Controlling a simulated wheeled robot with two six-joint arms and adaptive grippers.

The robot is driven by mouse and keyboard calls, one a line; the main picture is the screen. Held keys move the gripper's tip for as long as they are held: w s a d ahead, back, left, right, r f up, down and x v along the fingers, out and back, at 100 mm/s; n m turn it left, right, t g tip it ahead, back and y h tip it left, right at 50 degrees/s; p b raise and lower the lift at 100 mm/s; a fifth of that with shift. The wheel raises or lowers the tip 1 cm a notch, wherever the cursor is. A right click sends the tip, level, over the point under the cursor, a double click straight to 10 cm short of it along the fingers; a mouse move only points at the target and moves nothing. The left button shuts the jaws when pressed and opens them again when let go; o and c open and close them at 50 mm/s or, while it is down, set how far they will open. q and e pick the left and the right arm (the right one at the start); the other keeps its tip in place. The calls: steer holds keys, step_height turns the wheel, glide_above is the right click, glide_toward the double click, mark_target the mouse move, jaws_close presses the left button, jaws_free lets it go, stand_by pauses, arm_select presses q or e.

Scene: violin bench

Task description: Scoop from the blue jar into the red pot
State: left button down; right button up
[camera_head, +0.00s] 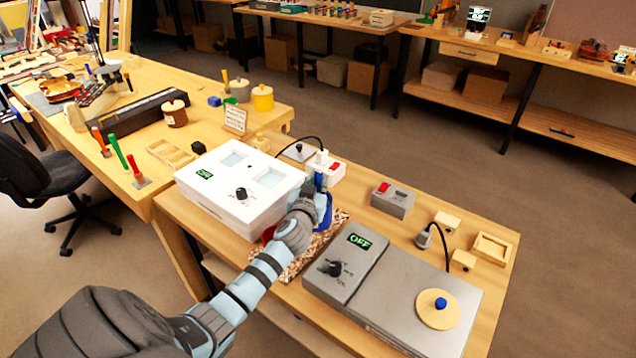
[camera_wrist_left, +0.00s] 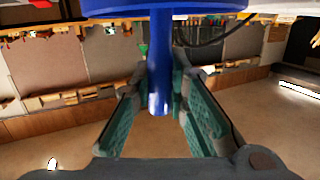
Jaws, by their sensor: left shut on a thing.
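My left arm reaches over the near bench. Its gripper (camera_head: 318,188) is beside the white two-well unit, above a speckled mat (camera_head: 338,218). In the left wrist view the green-padded fingers (camera_wrist_left: 163,110) are shut on a blue handle (camera_wrist_left: 160,65), whose wide blue part (camera_wrist_left: 225,8) fills the top edge. A blue thing, likely the blue jar (camera_head: 325,216), shows just below the gripper, partly covered by it. A bit of red, likely the red pot (camera_head: 268,234), shows behind my forearm, mostly hidden. The contents of both are hidden. My right gripper is not in view.
The white unit (camera_head: 225,208) stands left of the gripper, and a white device with a red switch (camera_head: 335,168) behind it. A grey hotplate-like unit (camera_head: 385,300) reading OFF is at front right. A grey box (camera_head: 392,200) stands behind it.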

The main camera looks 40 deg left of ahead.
arm_select(q)
step_height(320, 180, up, 12)
steer(key=p, duration=0.9)
steer(key=shift+f, duration=0.15)
